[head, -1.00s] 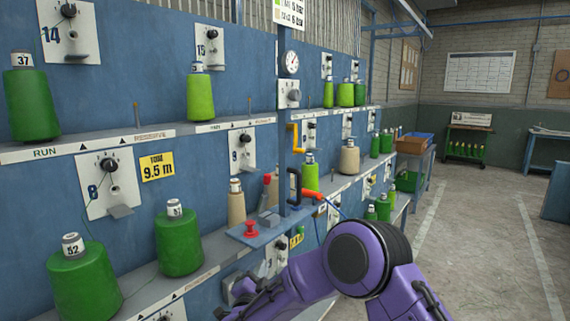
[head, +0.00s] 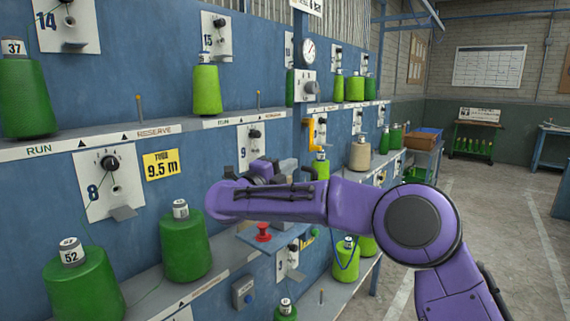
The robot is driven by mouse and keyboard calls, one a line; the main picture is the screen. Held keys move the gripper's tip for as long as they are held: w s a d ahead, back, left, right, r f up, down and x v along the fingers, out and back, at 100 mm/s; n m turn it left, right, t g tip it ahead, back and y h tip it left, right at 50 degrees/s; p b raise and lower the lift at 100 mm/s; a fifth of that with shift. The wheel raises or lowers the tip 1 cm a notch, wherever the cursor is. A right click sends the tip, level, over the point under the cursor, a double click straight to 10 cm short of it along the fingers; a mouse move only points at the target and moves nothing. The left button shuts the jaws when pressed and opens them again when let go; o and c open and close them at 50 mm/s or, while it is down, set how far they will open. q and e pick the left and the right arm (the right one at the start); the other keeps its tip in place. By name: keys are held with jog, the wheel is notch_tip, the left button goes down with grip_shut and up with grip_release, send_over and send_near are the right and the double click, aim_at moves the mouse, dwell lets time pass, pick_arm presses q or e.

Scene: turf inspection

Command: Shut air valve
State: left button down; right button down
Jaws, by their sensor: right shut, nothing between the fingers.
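A yellow lever handle (head: 311,134), which looks like the air valve, is on the blue post below the gauge. Its lower end is close to a green cone; how the lever is set I cannot tell. A round white pressure gauge (head: 308,50) and a grey knob on a pale plate (head: 312,88) are above it. My right gripper (head: 270,170) is shut and empty, a little below and left of the lever in the picture, partly hidden behind my purple forearm. I see no contact with the lever. My left gripper is not in view.
A red mushroom button (head: 263,232) is on a blue shelf below my forearm. Green yarn cones (head: 185,245) stand along the rack's shelves (head: 150,138). A tan cone (head: 358,154) stands right of the lever. The concrete aisle (head: 500,230) at right is clear.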

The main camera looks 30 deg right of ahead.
aim_at(316, 149)
jog(key=p+x, duration=0.3)
jog(key=x, duration=0.6)
jog(key=shift+s+d+r, duration=0.1)
jog(key=shift+d+r, duration=0.05)
jog(key=shift+d, duration=0.1)
jog(key=d+h+b, duration=0.1)
jog(key=b, duration=0.1)
jog(key=w+d+f+t+h+b, duration=0.1)
jog(key=d+h+b, duration=0.1)
jog(key=b, duration=0.1)
jog(key=shift+w+d, duration=0.1)
jog(key=shift+w, duration=0.1)
jog(key=shift+w+d+r, duration=0.1)
jog(key=shift+w+d, duration=0.1)
jog(key=shift+d, duration=0.3)
jog(key=shift+w+d, duration=0.2)
jog(key=shift+d, duration=0.3)
